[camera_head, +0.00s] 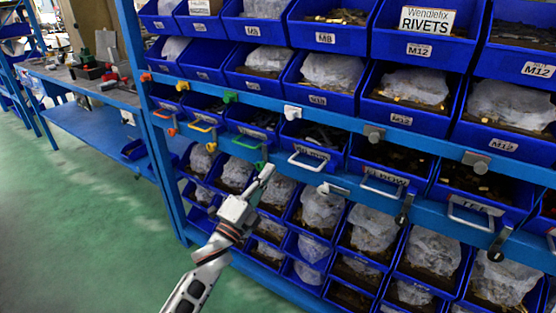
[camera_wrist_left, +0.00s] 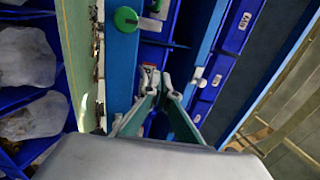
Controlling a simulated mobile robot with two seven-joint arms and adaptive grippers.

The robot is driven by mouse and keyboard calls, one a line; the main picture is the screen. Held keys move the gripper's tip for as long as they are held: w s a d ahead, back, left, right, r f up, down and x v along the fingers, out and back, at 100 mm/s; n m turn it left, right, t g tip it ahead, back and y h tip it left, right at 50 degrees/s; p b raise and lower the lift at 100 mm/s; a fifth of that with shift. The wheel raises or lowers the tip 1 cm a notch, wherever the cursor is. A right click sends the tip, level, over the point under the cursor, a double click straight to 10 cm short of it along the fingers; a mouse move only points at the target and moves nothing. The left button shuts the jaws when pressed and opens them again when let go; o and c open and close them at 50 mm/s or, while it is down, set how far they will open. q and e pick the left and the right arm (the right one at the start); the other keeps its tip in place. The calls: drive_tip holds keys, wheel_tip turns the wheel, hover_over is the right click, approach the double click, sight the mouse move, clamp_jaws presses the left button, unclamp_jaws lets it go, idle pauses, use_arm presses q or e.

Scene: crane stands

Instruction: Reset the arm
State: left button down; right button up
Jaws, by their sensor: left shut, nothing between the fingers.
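My left arm comes up from the bottom in the head view. Its gripper (camera_head: 266,174) is shut and empty, pointing up at the front of the blue rack (camera_head: 345,180). The fingertips are close to the end of a green drawer handle (camera_head: 247,144); I cannot tell whether they touch it. In the left wrist view the fingers (camera_wrist_left: 161,88) point at the blue rack, with a round green knob (camera_wrist_left: 126,19) up and to the left. My right gripper does not show.
Blue bins (camera_head: 330,77) with bagged parts fill the rack above and below the drawer row. Coloured knobs and drawer handles, such as a white handle (camera_head: 308,161), stick out from the front. A workbench (camera_head: 100,90) with tools stands at left. The green floor (camera_head: 90,220) is clear.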

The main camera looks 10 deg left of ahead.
use_arm(q)
drive_tip(key=s+a+f+n+g+y+p, duration=0.1)
drive_tip(key=s+f+n+g+p, duration=0.1)
drive_tip(key=s+f+n, duration=0.4)
drive_tip(key=s+a+f+n+g+y+p, duration=0.1)
drive_tip(key=s+f+n+g, duration=0.4)
drive_tip(key=s+f, duration=0.7)
drive_tip(key=s+a+f+n+g+y+p, duration=0.1)
drive_tip(key=s+f+n+g+y+p, duration=0.2)
drive_tip(key=s, duration=1.6)
wheel_tip(320, 180, down, 6)
drive_tip(key=n, duration=0.3)
drive_tip(key=shift+a+f+n+g, duration=0.2)
drive_tip(key=shift+n+g, duration=0.2)
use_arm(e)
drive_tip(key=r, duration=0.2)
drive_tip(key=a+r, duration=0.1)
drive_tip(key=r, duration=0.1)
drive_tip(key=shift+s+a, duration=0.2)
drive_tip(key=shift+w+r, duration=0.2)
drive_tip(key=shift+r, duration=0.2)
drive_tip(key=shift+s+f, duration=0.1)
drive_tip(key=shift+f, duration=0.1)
